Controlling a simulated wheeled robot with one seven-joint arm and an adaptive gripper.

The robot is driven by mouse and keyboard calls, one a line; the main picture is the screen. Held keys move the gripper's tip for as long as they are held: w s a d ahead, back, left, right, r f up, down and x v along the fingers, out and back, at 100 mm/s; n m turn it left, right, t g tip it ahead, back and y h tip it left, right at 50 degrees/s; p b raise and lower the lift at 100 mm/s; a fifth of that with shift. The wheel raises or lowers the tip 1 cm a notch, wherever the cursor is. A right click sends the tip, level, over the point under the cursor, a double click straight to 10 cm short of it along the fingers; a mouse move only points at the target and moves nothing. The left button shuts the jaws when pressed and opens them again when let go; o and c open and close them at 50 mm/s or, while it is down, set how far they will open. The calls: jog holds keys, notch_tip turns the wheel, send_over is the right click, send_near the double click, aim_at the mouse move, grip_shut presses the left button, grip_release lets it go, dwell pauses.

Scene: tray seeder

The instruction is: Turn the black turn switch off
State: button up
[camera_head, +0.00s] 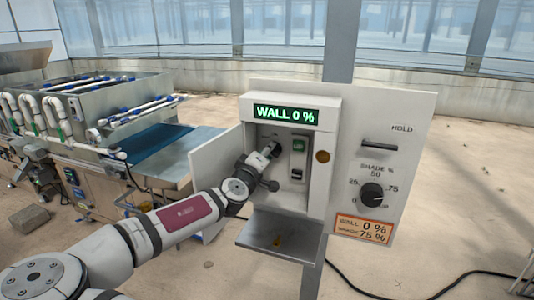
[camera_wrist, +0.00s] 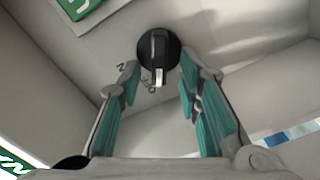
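The black turn switch (camera_wrist: 158,58) is a round knob with a raised bar on the light back wall of the open box. The bar's white end points toward the bottom of the wrist picture.
A green-and-black switch block (camera_head: 298,158) sits right of my gripper. The display (camera_head: 286,114) above reads WALL 0 %. The panel at right has a black shade dial (camera_head: 372,195) and an orange label (camera_head: 363,229). The box door (camera_head: 216,165) stands open at left; a shelf (camera_head: 278,236) juts out below.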

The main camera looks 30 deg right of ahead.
jog(key=v, duration=1.1)
jog(key=shift+s+a, duration=0.3)
